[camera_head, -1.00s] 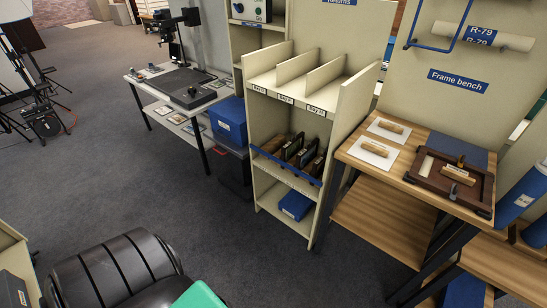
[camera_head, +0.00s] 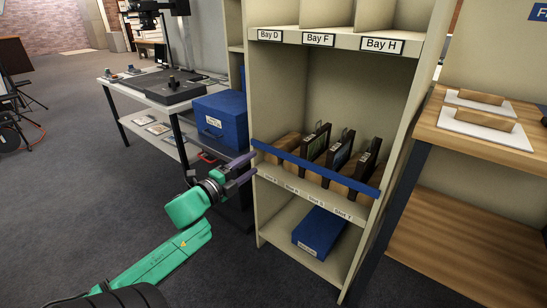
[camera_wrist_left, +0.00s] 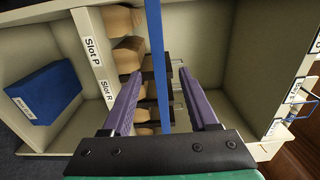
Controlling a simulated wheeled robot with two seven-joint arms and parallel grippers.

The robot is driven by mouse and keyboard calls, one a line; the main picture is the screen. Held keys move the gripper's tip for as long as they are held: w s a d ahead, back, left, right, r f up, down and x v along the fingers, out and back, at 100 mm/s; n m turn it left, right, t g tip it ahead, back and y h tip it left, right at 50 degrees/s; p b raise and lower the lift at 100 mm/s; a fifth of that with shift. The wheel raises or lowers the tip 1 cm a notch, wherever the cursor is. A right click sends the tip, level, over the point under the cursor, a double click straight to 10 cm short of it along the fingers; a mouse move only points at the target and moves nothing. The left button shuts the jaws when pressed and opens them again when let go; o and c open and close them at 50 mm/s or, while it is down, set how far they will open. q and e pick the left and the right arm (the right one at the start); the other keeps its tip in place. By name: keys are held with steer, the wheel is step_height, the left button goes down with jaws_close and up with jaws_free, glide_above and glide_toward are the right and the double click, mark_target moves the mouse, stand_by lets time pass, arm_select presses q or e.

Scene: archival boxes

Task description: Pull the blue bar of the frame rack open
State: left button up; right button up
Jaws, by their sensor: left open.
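The blue bar (camera_head: 312,168) runs across the front of the rack's middle shelf, in front of several dark frames (camera_head: 340,150) standing upright in slots. My left gripper (camera_head: 252,165), with purple fingers, is open and empty at the bar's left end, by the rack's left side. In the left wrist view the blue bar (camera_wrist_left: 157,60) shows lengthwise between the two spread fingers (camera_wrist_left: 161,80). I cannot tell whether the fingertips reach past it; neither finger clearly touches it. My right gripper is out of view.
The frame rack (camera_head: 405,110) has bay dividers above and a blue box (camera_head: 320,231) on its lower shelf. Another blue box (camera_head: 221,118) stands left of the rack. A wooden bench (camera_head: 480,125) stands to the right. The floor at front left is open.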

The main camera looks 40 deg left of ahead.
mark_target(272, 151)
arm_select(q)
steer(key=w+b, duration=0.1)
steer(key=w, duration=0.4)
steer(key=w+b, duration=0.2)
steer(key=w, duration=0.4)
steer(key=shift+a+f, duration=0.15)
steer(key=shift+a, duration=0.05)
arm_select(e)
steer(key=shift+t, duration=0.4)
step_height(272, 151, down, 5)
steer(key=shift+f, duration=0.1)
arm_select(q)
jaws_close()
